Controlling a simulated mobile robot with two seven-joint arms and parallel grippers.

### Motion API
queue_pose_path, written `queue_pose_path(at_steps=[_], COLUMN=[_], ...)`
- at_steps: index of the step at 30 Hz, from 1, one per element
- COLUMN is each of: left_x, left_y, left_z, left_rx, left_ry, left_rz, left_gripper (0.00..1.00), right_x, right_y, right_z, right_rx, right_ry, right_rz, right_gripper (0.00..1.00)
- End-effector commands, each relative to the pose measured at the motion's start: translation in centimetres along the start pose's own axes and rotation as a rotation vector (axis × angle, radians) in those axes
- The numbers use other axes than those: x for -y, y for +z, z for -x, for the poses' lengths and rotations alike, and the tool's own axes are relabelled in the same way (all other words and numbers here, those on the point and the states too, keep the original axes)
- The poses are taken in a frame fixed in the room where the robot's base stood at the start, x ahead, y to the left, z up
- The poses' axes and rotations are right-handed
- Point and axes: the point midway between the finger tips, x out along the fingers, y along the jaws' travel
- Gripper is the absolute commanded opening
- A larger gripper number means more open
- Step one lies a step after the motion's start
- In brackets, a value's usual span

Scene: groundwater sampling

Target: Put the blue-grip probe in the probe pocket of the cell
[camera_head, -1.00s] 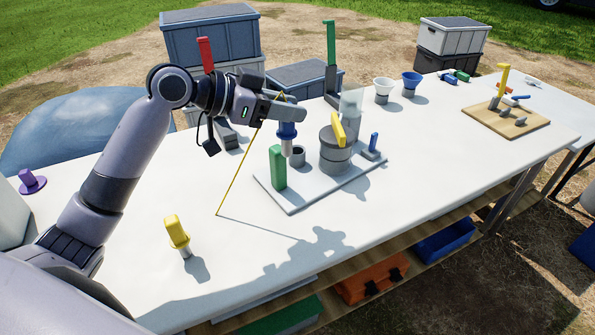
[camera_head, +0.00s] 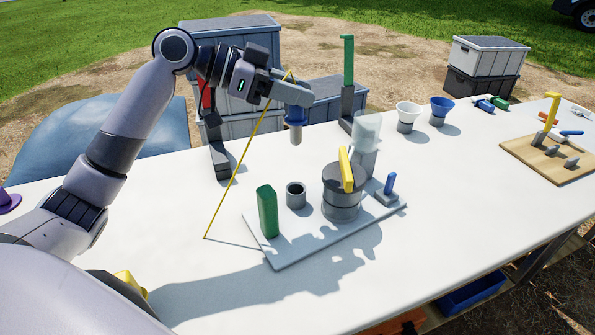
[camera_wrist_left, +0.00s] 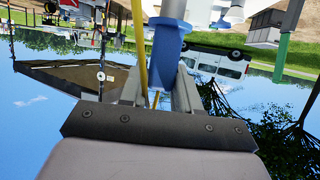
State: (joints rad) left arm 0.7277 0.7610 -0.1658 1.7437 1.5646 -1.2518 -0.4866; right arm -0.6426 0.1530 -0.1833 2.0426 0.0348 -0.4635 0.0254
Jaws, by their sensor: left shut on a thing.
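The blue-grip probe (camera_head: 296,116) hangs upright, grey tip down, from my left gripper (camera_head: 295,96). The gripper is shut on its blue grip. In the left wrist view the blue grip (camera_wrist_left: 167,52) sits between the fingers. The cell's pale base plate (camera_head: 290,255) lies on the table, carrying a green block (camera_head: 267,212), an open grey round pocket (camera_head: 296,201) and a dark grey pot (camera_head: 342,205) with a yellow handle (camera_head: 346,170). The probe tip is above and apart from the pocket. My right gripper is not in view.
A yellow cord (camera_head: 237,172) runs from near the gripper to the table. A clear cylinder (camera_head: 366,133) and small blue handle (camera_head: 390,183) stand right of the pot. A green-topped post (camera_head: 347,75) and dark stand (camera_head: 219,158) are behind. The table's front middle is clear.

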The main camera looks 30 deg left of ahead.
Motion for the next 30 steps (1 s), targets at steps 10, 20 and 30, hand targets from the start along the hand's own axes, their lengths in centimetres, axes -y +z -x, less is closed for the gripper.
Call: queue_pose_path(at_steps=[10,20,30], left_x=[0.0,0.0,0.0], left_y=[8.2,10.8,13.6], left_z=[-3.4,-4.5,-5.7], left_rx=[-0.001,-0.002,-0.003], left_ry=[0.000,-0.001,-0.002], left_rz=[0.003,0.000,-0.002], left_gripper=[0.01,0.01,0.01], right_x=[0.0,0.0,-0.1], right_y=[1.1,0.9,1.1], right_z=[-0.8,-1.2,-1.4], right_rx=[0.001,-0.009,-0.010], right_ry=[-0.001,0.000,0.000], right_rz=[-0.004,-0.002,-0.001], right_gripper=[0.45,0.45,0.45])
